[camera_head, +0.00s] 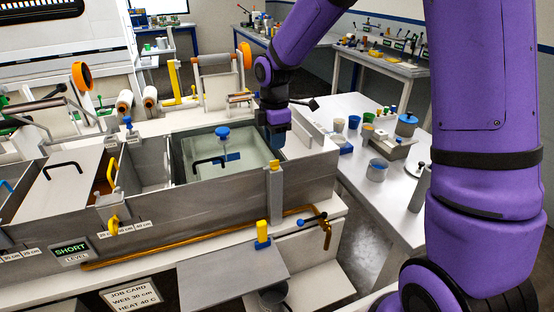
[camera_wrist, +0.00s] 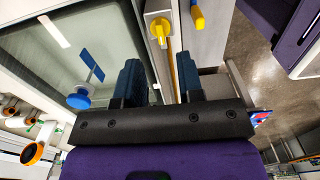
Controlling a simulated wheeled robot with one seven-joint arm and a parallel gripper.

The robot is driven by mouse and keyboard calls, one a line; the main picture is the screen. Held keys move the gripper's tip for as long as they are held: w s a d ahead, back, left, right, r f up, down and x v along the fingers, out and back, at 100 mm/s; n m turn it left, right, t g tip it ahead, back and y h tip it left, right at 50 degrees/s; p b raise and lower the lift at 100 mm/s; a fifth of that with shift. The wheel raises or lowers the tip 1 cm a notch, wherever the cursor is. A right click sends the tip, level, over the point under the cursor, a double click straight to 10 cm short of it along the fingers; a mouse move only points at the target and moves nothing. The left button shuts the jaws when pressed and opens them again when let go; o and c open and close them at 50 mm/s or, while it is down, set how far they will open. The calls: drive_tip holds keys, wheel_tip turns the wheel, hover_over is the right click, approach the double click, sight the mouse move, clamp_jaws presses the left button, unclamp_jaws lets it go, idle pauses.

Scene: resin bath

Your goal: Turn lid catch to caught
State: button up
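The lid catch (camera_head: 275,164) is a small yellow piece on top of a grey post at the front wall of the bath (camera_head: 190,208). In the wrist view the yellow catch (camera_wrist: 160,27) sits on a pale plate beside the lid's edge. The translucent lid (camera_head: 205,155) lies over the bath and carries a blue knob (camera_head: 222,132). My gripper (camera_head: 276,138) is above the bath's front right, just above and behind the catch. In the wrist view my gripper (camera_wrist: 160,80) has its two dark fingers apart with nothing between them, and the catch lies beyond them, untouched.
A yellow handle (camera_head: 262,235) stands on the ledge in front of the bath, and an orange pipe (camera_head: 180,250) runs along its front. A side table (camera_head: 345,108) with cups and a blue-lidded pot stands at the right. The air around the catch looks clear.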

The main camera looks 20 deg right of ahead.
sight(274, 164)
wheel_tip(274, 164, down, 7)
drive_tip(key=shift+f, duration=0.2)
idle(0.3)
drive_tip(key=c, duration=0.6)
